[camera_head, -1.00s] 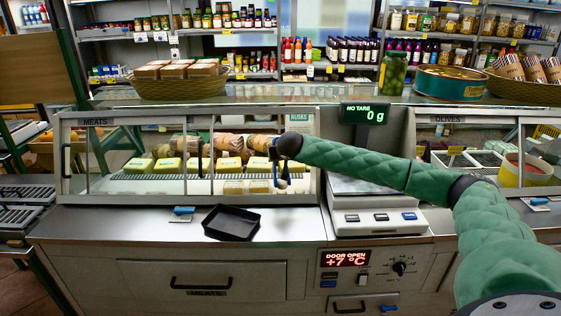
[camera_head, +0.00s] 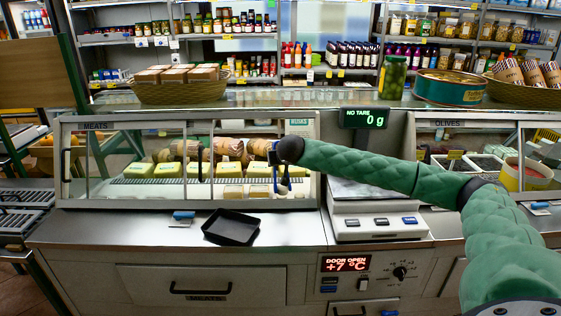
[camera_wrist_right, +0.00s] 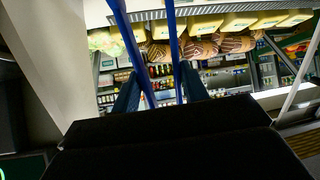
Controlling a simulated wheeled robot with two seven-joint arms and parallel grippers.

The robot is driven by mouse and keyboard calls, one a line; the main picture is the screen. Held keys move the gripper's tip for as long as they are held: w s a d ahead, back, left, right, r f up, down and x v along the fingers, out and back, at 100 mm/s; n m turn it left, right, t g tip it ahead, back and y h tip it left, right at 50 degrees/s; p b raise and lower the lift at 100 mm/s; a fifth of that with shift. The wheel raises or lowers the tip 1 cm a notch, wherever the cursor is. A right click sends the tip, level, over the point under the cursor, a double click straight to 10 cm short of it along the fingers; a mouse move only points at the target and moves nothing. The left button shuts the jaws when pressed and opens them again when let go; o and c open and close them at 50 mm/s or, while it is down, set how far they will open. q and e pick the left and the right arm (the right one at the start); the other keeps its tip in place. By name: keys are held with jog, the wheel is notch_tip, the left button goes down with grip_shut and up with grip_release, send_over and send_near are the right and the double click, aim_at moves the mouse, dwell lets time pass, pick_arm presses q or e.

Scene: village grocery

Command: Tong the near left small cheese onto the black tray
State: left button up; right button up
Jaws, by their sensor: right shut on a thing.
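In the head view, small pale cheeses stand low at the front of the meats case; the left one (camera_head: 233,191) is beside another (camera_head: 258,191). The black tray (camera_head: 231,228) lies empty on the counter in front of the case. My right gripper (camera_head: 278,158) is at the case's right part, shut on blue tongs (camera_head: 283,184) that hang down near the cheeses' right side. In the wrist view the two blue tong arms (camera_wrist_right: 174,50) stand apart, with no cheese visible between them; their tips are out of frame. My left gripper is not in view.
Larger yellow cheeses (camera_head: 168,170) and brown sausage-like rolls (camera_head: 222,148) sit behind in the case. The case's frame and glass surround the tongs. A scale (camera_head: 375,222) stands to the right. The counter around the tray is mostly clear.

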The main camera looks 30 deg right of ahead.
jog(key=shift+s+a+r+b, duration=0.25)
jog(key=shift+s+a+b, duration=0.25)
jog(key=shift+s+a, duration=0.95)
jog(key=shift+s+a+r+b, duration=0.3)
jog(key=shift+s+a+b, duration=0.35)
jog(key=shift+s, duration=1.45)
jog(key=shift+s+a+r+b, duration=0.3)
jog(key=shift+s+a, duration=0.9)
jog(key=shift+s, duration=0.6)
